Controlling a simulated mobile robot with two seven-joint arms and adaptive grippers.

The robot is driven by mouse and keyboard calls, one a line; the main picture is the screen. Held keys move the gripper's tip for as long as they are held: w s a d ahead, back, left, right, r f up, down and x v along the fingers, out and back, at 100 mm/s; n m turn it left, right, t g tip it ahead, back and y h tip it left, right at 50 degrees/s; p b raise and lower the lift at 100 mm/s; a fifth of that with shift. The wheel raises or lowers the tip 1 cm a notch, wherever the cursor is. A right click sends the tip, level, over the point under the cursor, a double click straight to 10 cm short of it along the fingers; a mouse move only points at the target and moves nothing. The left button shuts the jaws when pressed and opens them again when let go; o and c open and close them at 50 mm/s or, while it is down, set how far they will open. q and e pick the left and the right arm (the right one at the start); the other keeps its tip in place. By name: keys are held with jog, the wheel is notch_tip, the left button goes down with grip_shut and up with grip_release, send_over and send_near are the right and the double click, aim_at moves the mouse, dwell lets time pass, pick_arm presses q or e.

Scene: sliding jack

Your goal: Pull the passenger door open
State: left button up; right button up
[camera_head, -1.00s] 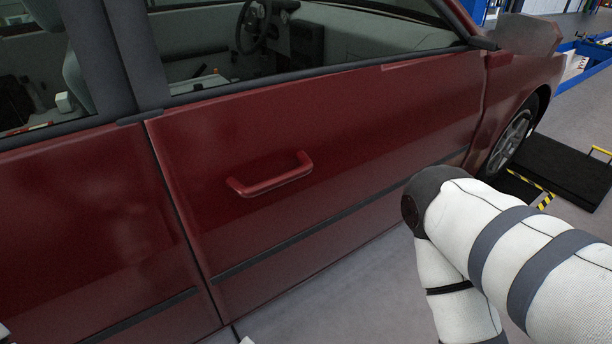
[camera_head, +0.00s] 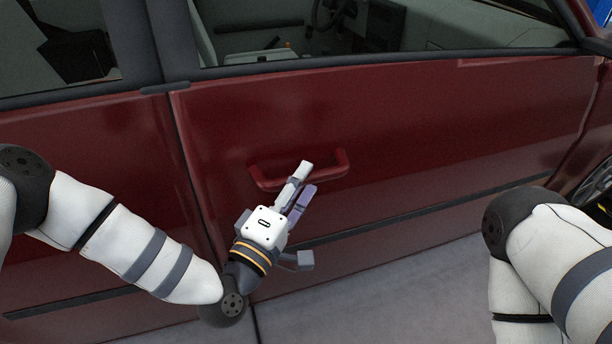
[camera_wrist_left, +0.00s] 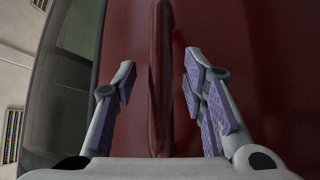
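The passenger door (camera_head: 420,130) is dark red and its edge lines up with the panel to its left. Its red bar handle (camera_head: 325,172) sits level on the door's upper left part. My left gripper (camera_head: 305,178) is in front of the handle and covers part of it in the head view. In the left wrist view the handle (camera_wrist_left: 161,80) runs between the open fingers of my left gripper (camera_wrist_left: 160,90), with a gap on both sides. My right arm (camera_head: 550,240) shows at the lower right, but its gripper is out of view.
The car's window (camera_head: 270,40) is above the door, with the steering wheel (camera_head: 328,12) behind it. A wheel (camera_head: 600,195) is at the right edge. Grey floor (camera_head: 400,290) lies clear below the door, between my arms.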

pick_arm(q)
jog(key=shift+x, duration=0.95)
grip_shut()
